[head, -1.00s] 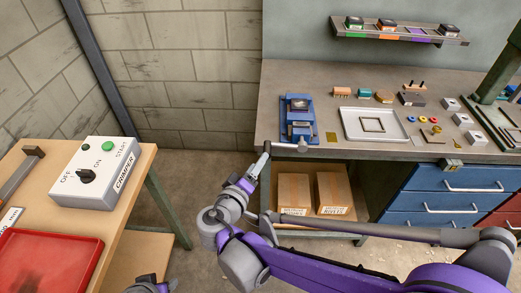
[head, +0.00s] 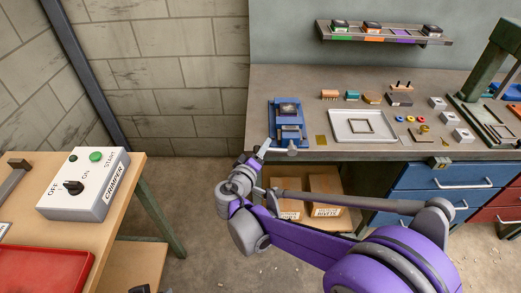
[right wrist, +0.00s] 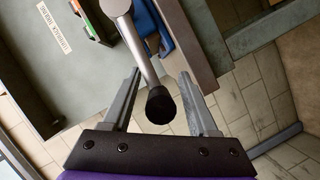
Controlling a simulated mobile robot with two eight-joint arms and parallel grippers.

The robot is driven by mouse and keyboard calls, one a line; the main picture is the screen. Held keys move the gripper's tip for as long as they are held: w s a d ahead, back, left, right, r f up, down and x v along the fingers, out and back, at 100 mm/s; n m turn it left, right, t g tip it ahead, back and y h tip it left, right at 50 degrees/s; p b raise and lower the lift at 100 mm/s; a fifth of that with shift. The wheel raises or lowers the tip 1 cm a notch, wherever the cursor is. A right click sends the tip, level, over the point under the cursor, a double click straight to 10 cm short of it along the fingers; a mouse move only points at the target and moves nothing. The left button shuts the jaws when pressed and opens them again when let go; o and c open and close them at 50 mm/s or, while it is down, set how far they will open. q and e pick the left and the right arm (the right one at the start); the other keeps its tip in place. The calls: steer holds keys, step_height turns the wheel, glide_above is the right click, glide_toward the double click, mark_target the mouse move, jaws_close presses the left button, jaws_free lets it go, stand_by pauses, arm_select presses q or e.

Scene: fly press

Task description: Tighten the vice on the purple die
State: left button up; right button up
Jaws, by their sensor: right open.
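The blue vice (head: 290,133) stands at the left end of the grey workbench. A dark block (head: 289,108), which seems to be the die, sits in it; its purple colour does not show at this size. The vice's grey handle (head: 291,152) sticks out past the bench's front edge. In the right wrist view the handle is a grey bar with a black knob (right wrist: 160,104). My right gripper (head: 265,148) is open, with its fingers on either side of the bar and gaps to both. Only a dark sliver, possibly my left gripper, shows at the head view's bottom edge.
A white tray (head: 335,132) and several small parts lie right of the vice. Cardboard boxes (head: 325,187) stand under the bench. The crimper control box (head: 85,183) is on the left table.

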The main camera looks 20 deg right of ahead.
steer(key=shift+s, duration=0.1)
jaws_close()
steer(key=shift+f, duration=0.1)
steer(key=shift+a, duration=0.15)
stand_by(0.9)
